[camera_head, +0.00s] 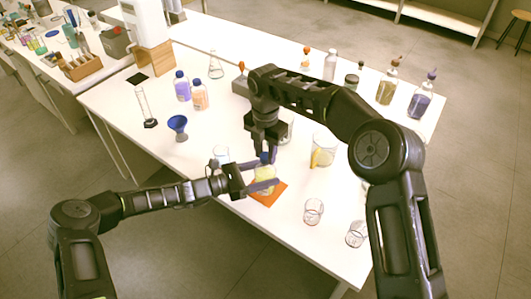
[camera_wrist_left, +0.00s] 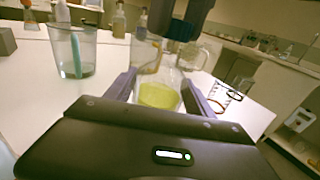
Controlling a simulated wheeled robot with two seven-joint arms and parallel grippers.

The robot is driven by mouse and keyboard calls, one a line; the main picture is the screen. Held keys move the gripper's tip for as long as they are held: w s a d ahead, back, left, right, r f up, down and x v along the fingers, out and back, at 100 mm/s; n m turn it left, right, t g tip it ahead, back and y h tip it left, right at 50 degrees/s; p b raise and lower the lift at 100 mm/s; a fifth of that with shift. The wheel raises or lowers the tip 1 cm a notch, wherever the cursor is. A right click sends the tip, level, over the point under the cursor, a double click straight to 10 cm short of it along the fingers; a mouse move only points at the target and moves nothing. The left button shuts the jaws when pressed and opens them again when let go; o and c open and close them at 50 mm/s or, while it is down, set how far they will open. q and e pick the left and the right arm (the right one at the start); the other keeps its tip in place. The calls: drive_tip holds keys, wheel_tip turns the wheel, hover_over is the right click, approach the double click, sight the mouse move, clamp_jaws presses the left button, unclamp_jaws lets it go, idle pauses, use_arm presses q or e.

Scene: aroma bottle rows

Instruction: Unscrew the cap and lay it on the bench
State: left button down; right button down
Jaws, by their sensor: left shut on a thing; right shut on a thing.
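A clear bottle with yellow liquid (camera_head: 264,173) stands on an orange mat (camera_head: 272,196) near the bench's front edge; the bottle also shows in the left wrist view (camera_wrist_left: 158,94). My left gripper (camera_head: 262,187) is shut around the bottle's body, one finger on each side. My right gripper (camera_head: 266,150) comes down from above and is shut on the blue cap (camera_head: 264,158) at the bottle's top. The cap is mostly hidden by the fingers. I cannot tell whether the cap is still on the neck threads.
A beaker (camera_head: 221,154) stands just left of the bottle and a larger beaker (camera_head: 323,150) to the right. Small glasses (camera_head: 313,211) stand front right. A blue funnel (camera_head: 178,126) and two blue-capped bottles (camera_head: 199,96) are at left. White bench (camera_head: 235,210) is bare front-left of the mat.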

sight(266, 155)
drive_tip(key=shift+r, duration=2)
use_arm(q)
drive_tip(key=shift+c, duration=1.3)
unclamp_jaws()
drive_tip(key=shift+a, duration=0.1)
drive_tip(key=b+v, duration=0.2)
drive_tip(key=v, duration=0.8)
drive_tip(key=shift+s+a+f, duration=0.1)
drive_tip(key=shift+s+a, duration=0.05)
drive_tip(key=shift+a, duration=0.15)
use_arm(e)
wheel_tip(266, 155, down, 2)
drive_tip(key=shift+f, duration=0.25)
use_arm(q)
drive_tip(key=shift+s+a, duration=0.25)
drive_tip(key=shift+a, duration=0.3)
